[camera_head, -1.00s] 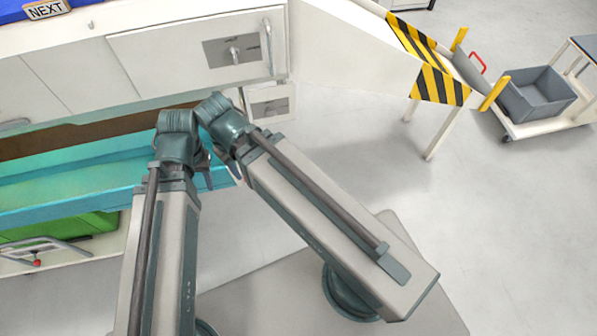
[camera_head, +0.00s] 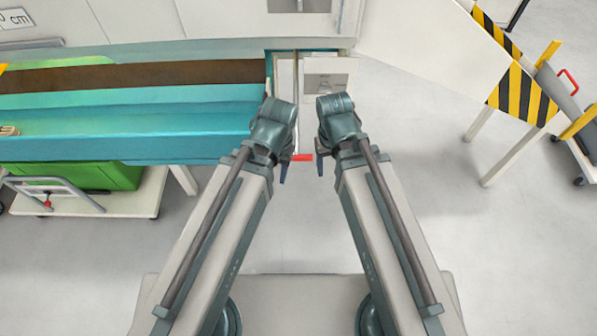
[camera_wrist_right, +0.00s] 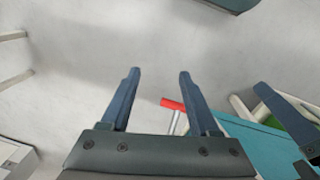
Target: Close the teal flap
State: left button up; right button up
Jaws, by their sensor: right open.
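The teal flap (camera_head: 130,122) is a long panel at the left of the head view, standing out towards me below a brown strip. Its end also shows at the lower right of the right wrist view (camera_wrist_right: 262,140). My left gripper (camera_head: 284,170) is by the flap's right end; its jaw gap is hidden. My right gripper (camera_head: 321,165) is farther right, apart from the flap. A red-tipped piece (camera_head: 302,157) shows between my grippers.
A green bin (camera_head: 105,176) on a low white trolley stands under the flap. A white panel with yellow-black striped edges (camera_head: 522,94) stands at the right. A white cabinet (camera_head: 130,18) runs along the back.

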jog(key=w+d+f+m+y+b, duration=0.1)
jog(key=w+d+f+b, duration=0.1)
jog(key=f+b, duration=1.2)
jog(key=w+d+f+m+b, duration=0.1)
jog(key=d+f+b, duration=0.2)
jog(key=f+b, duration=1.05)
jog(key=n+y+b, duration=0.8)
jog(key=n+y, duration=0.3)
jog(key=y, duration=0.7)
send_near(299, 158)
jog(key=a, duration=0.7)
jog(key=w+a, duration=0.1)
jog(key=a, duration=0.2)
jog(key=shift+a+f, duration=0.2)
jog(key=shift+f, duration=0.15)
grip_shut()
jog(key=shift+s, duration=0.1)
